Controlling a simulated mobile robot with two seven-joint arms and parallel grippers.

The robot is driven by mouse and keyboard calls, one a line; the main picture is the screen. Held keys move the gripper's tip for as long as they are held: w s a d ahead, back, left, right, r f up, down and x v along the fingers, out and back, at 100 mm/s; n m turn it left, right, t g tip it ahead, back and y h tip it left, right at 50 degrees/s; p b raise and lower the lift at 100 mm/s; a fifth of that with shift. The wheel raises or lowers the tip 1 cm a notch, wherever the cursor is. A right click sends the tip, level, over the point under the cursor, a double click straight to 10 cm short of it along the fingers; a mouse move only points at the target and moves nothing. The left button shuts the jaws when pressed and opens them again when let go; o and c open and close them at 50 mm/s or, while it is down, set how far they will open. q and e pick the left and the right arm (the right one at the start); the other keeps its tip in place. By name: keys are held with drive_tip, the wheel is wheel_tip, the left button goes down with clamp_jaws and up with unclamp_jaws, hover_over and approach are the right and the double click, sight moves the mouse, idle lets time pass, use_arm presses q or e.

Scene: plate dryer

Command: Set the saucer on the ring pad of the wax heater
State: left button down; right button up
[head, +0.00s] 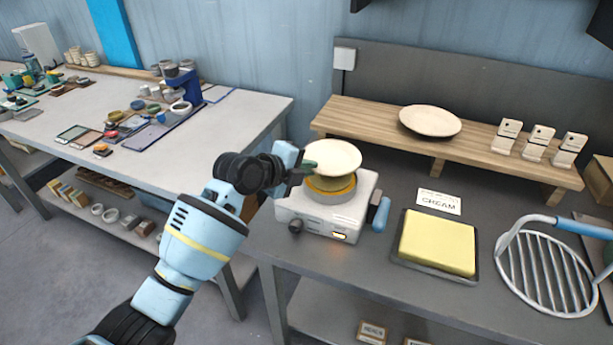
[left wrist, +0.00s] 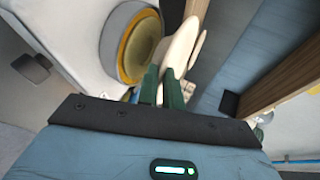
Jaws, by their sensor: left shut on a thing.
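A cream saucer (head: 333,156) is held by its left edge in my left gripper (head: 305,167). In the left wrist view the saucer (left wrist: 182,45) shows nearly edge-on between the two green fingers (left wrist: 162,88). The white wax heater (head: 318,221) stands on the dark bench below it. Its round ring pad (head: 331,191), yellow inside a grey rim, is partly covered by the saucer in the head view. In the left wrist view the ring pad (left wrist: 138,47) lies to the left of the saucer, with a gap between them. My right gripper is not in view.
A second cream plate (head: 430,121) lies on the wooden shelf (head: 370,116) behind the heater, beside several small upright blocks (head: 539,139). A yellow block in a dark tray (head: 437,243) and a round wire rack (head: 545,270) are to the right.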

use_arm(q)
drive_tip(key=shift+f, duration=1.15)
drive_tip(key=shift+f, duration=0.2)
drive_tip(key=c, duration=1.6)
unclamp_jaws()
drive_tip(key=shift+o, duration=0.2)
drive_tip(key=shift+r, duration=0.25)
drive_tip(key=v, duration=1.2)
drive_tip(key=shift+p, duration=0.45)
drive_tip(key=shift+f, duration=0.15)
